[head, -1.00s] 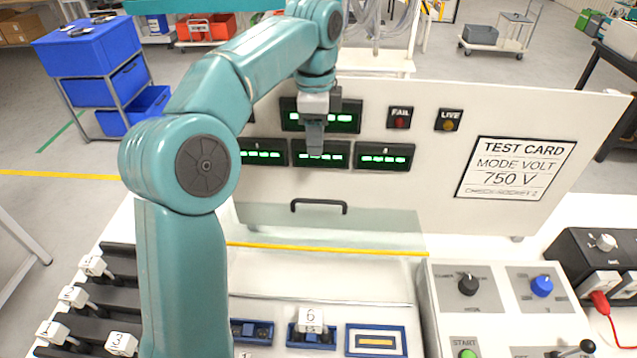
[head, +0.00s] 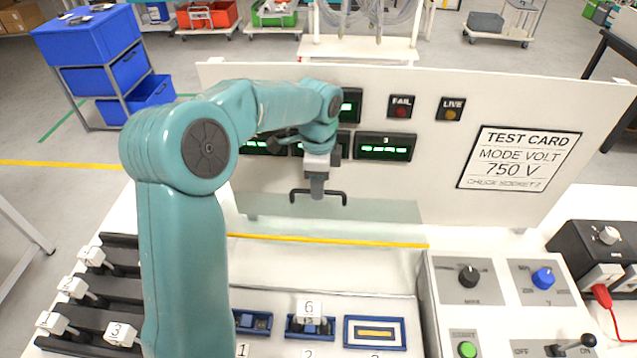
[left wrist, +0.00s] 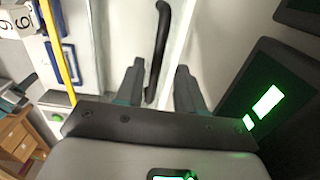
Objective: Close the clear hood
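The clear hood (head: 385,212) is a see-through sheet in the head view, in front of the upright white panel. A yellow strip (head: 330,240) runs along its lower edge. Its black bar handle (head: 333,192) also shows in the left wrist view (left wrist: 159,45). My left gripper (head: 317,192) is at the handle in the head view. In the left wrist view its fingers (left wrist: 158,75) are apart, with the handle bar seen between them. I cannot tell whether they touch it. My right gripper is not in view.
Below the hood is a white bay with blue-framed sockets (head: 375,332) and a plug marked 6 (head: 309,308). A control box with knobs (head: 468,277) stands to the right. Black racks with numbered plugs (head: 90,257) lie at the left. The panel bears green displays (head: 384,147).

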